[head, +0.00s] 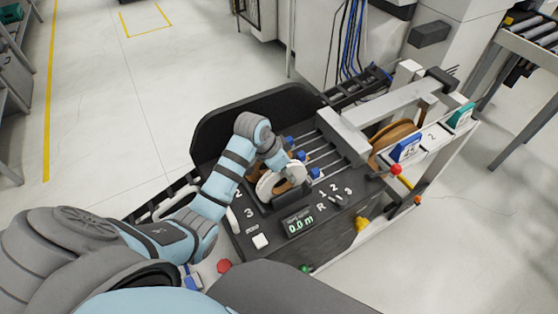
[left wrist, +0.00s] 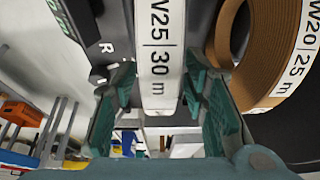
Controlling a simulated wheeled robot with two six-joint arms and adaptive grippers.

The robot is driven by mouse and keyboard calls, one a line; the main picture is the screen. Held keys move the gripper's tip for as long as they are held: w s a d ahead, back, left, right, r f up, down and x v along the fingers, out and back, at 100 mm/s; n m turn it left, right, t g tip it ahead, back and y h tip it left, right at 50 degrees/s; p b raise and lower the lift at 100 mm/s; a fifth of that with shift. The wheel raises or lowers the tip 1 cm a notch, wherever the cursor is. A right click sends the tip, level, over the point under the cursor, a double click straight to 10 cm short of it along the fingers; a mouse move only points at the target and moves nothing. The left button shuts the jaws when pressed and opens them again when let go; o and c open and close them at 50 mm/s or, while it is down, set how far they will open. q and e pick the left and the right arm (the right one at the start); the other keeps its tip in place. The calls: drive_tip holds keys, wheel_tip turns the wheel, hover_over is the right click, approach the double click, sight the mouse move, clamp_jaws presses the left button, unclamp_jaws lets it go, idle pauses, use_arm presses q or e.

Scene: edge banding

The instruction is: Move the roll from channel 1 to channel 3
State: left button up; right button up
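In the left wrist view a white roll (left wrist: 160,60) marked "V25 | 30 m" stands edge-on between the fingers of my left gripper (left wrist: 160,90). The fingers are close to its sides; whether they press on it is unclear. A brown roll (left wrist: 245,70) marked "W20 | 25 m" is right beside it. In the head view my left gripper (head: 285,170) is down at the channels of the dark machine, over the white roll (head: 270,186). The channel numbers 2 and 3 (head: 248,212) show left of it; my arm hides part of the channels. My right gripper is not in view.
The machine panel has a display (head: 298,223) reading 0.0 m and a white button (head: 261,241). Several blue-ended rods (head: 315,172) lie right of the gripper. A red knob (head: 396,169) and a larger brown roll (head: 395,137) are farther right. A dark curved guard (head: 215,125) stands behind.

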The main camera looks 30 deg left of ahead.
use_arm(q)
drive_tip(key=p+v, duration=0.1)
drive_tip(key=v, duration=1)
drive_tip(key=shift+s+r+p, duration=0.1)
drive_tip(key=shift+r+p, duration=0.1)
drive_tip(key=shift+p, duration=0.1)
